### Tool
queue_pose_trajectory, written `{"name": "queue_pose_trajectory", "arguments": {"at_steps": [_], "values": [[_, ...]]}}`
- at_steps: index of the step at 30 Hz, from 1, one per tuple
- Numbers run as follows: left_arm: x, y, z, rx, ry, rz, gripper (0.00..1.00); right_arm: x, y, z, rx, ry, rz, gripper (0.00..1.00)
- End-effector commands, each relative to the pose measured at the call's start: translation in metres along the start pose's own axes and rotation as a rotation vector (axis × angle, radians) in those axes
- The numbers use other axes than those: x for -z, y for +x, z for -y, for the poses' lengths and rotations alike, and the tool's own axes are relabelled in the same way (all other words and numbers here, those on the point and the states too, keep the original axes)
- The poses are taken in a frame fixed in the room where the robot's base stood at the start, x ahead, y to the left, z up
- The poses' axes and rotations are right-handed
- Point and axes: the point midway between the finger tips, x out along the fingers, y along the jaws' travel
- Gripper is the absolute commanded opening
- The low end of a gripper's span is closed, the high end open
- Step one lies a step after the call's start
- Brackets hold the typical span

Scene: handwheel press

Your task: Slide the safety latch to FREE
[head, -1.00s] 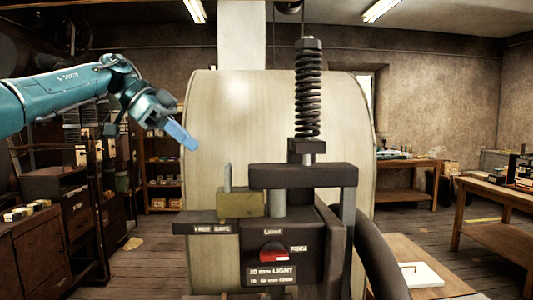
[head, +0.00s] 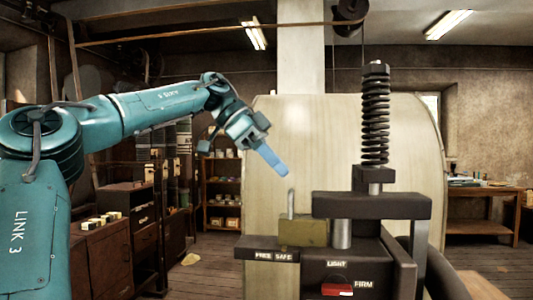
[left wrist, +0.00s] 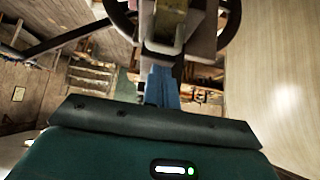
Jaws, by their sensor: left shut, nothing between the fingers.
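The safety latch is an olive-brass block (head: 303,232) with an upright grey pin (head: 291,203). It sits on a dark bar (head: 257,243) of the press, above the SAFE label (head: 284,256) and to the right of the FREE label (head: 263,256). My left gripper (head: 274,162) has blue fingers, shut and empty, pointing down and right. Its tips appear just above and slightly left of the pin's top; the gap in depth is hard to tell. The blue fingers also show in the left wrist view (left wrist: 162,86), with a yellowish block (left wrist: 170,20) beyond them. My right gripper is out of view.
The press has a thick dark crossarm (head: 371,205) and a tall coil spring (head: 375,115) right of the latch. A red-marked LIGHT/FIRM selector (head: 337,289) is below. A large pale panel (head: 350,130) stands behind. Dark cabinets (head: 106,250) stand at the left; the floor between is open.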

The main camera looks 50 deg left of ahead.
Motion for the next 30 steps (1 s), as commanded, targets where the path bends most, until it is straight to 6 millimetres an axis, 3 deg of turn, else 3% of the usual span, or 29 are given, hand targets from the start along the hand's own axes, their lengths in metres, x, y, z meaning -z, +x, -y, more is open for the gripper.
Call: {"name": "queue_pose_trajectory", "arguments": {"at_steps": [6,12,23,30], "values": [[0.0,0.034,0.0,-0.001,0.0,0.001,0.0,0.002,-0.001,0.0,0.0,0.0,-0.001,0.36],[0.0,0.046,0.0,0.0,0.0,0.0,0.0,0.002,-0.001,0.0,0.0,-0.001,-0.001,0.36],[-0.002,0.044,0.001,0.002,0.0,-0.001,0.0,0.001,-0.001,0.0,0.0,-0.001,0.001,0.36],[-0.028,0.019,0.001,0.004,0.0,-0.002,0.0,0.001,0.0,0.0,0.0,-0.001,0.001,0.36]]}}
